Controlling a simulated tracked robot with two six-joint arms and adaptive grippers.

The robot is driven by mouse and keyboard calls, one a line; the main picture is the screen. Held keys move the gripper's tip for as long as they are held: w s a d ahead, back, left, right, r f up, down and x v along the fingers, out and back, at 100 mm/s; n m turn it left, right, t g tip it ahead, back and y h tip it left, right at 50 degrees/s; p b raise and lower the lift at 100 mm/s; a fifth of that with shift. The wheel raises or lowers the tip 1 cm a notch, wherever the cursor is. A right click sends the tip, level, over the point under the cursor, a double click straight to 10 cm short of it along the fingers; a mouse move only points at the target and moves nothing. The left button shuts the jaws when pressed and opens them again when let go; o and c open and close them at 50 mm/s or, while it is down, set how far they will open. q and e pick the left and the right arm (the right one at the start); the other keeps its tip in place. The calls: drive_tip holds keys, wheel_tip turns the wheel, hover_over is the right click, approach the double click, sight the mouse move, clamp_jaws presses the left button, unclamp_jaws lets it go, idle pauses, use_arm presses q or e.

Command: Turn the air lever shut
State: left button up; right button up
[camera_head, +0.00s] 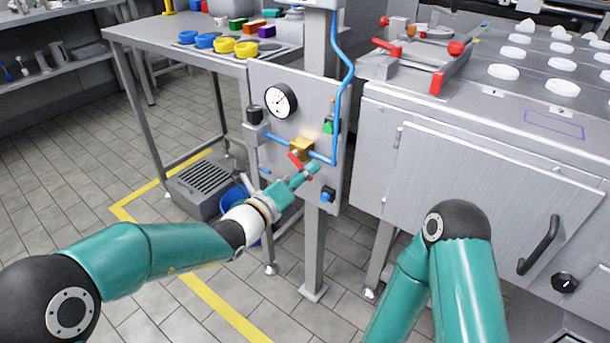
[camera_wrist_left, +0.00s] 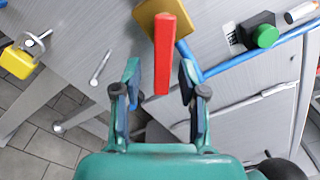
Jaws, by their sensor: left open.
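The red air lever (camera_wrist_left: 165,55) sits on a brass valve block (camera_wrist_left: 150,14) on the grey panel. In the head view the lever (camera_head: 295,160) slants down from the brass valve (camera_head: 301,147), its lower part partly hidden by my gripper. My left gripper (camera_head: 308,174) is at the lever. In the left wrist view my gripper (camera_wrist_left: 160,80) is open, with one finger on each side of the lever's free end. A gap shows between the lever and each finger. My right arm shows at lower right, but its gripper is out of view.
A blue air pipe (camera_head: 345,100) runs through the valve. A pressure gauge (camera_head: 280,101), a green knob (camera_head: 329,127) and a blue knob (camera_head: 327,196) are on the panel. A yellow padlock (camera_wrist_left: 18,62) hangs at left in the wrist view. A steel machine (camera_head: 470,180) stands at right.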

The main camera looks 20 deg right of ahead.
use_arm(q)
drive_tip(key=shift+w+d, duration=0.1)
drive_tip(key=shift+d, duration=0.05)
clamp_jaws()
